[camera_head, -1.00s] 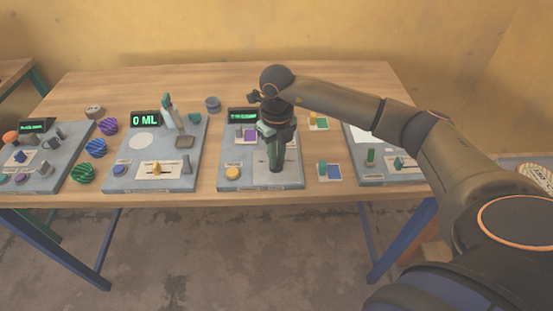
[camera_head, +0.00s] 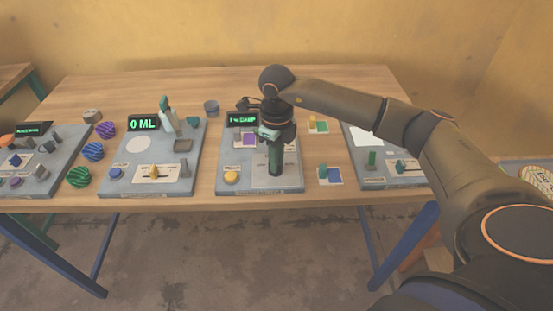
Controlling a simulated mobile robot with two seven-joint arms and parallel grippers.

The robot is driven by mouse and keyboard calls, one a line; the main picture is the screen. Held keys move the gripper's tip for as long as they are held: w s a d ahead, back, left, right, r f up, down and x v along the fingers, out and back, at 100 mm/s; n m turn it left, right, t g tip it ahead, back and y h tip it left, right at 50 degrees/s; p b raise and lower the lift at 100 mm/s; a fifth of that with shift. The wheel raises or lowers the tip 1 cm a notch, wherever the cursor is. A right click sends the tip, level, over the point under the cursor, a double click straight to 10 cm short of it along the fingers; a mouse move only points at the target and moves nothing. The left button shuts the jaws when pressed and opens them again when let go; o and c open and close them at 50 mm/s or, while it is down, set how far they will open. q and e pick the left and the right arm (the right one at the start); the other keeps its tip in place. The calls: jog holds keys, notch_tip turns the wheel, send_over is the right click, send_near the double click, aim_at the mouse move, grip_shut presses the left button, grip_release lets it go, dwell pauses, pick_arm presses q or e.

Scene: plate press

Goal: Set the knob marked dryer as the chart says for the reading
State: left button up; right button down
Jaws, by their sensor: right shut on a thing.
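A grey panel (camera_head: 233,187) in the middle of the table carries a small display (camera_head: 242,119) with green text that seems to read about 7 % DAMP. A yellow round button (camera_head: 231,177) sits at its front left. A card with a purple square (camera_head: 246,140) lies behind. My right gripper (camera_head: 274,172) points straight down over the right half of this panel and is shut on a knob there, which its fingers hide. The lettering on the panel is too small to read. My left gripper is not in view.
Left of it stands a panel (camera_head: 112,189) with a 0 ML display (camera_head: 143,123). Striped balls (camera_head: 93,151) lie further left. A card with blue and green squares (camera_head: 329,174) lies right of the middle panel. Another panel (camera_head: 376,181) lies partly behind my right arm.

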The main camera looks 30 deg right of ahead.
jog(key=c, duration=0.9)
grip_release()
jog(key=shift+o, duration=0.2)
jog(key=shift+r, duration=0.1)
notch_tip(320, 180, up, 12)
jog(key=shift+r, duration=0.2)
